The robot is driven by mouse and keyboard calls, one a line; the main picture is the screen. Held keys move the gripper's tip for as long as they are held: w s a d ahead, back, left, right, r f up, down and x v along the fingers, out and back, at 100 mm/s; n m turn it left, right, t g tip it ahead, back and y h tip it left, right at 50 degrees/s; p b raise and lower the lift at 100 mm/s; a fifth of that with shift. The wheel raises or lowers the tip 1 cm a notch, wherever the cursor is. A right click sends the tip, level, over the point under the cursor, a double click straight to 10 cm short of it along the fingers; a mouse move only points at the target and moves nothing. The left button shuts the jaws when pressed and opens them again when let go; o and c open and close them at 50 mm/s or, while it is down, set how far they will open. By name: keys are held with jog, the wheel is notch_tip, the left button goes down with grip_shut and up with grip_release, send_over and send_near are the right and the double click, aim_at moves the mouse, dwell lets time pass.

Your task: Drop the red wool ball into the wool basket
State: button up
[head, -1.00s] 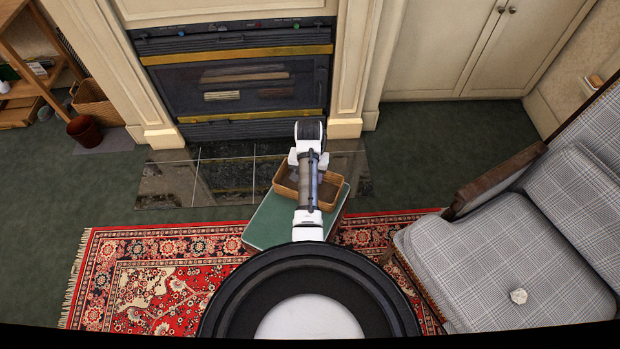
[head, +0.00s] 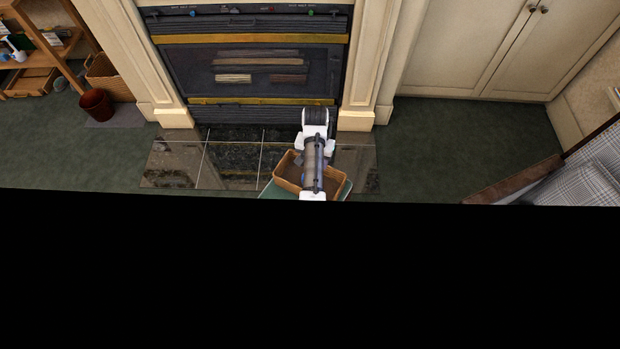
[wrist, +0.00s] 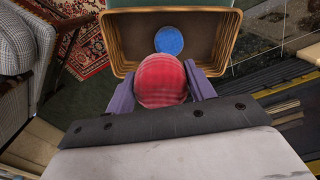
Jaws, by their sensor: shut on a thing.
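The red wool ball (wrist: 160,79) is held between the two purple fingers of my gripper (wrist: 161,88) in the wrist view. The wool basket (wrist: 116,46), a tan rectangular box with an open top, lies just beyond the ball in that view. A blue ball (wrist: 169,40) rests inside it. The red ball overlaps the basket's near rim in the picture; its height above the basket is hard to tell. In the head view the basket (head: 289,184) stands under my arm, which covers part of it. My gripper and the red ball are hidden there.
The basket stands on a green-topped stool or table (head: 269,190) before the dark hearth tiles (head: 230,172) and fireplace (head: 250,62). A plaid armchair (head: 597,170) is at the right. A reddish-brown bin (head: 96,105) stands at the left. Black fills the head view's lower half.

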notch_tip(320, 180, down, 4)
jog(key=b, duration=0.4)
jog(key=shift+f, duration=0.25)
jog(key=o, duration=1)
jog(key=shift+o, duration=0.2)
jog(key=shift+r, duration=0.1)
notch_tip(320, 180, up, 12)
jog(key=shift+r, duration=0.95)
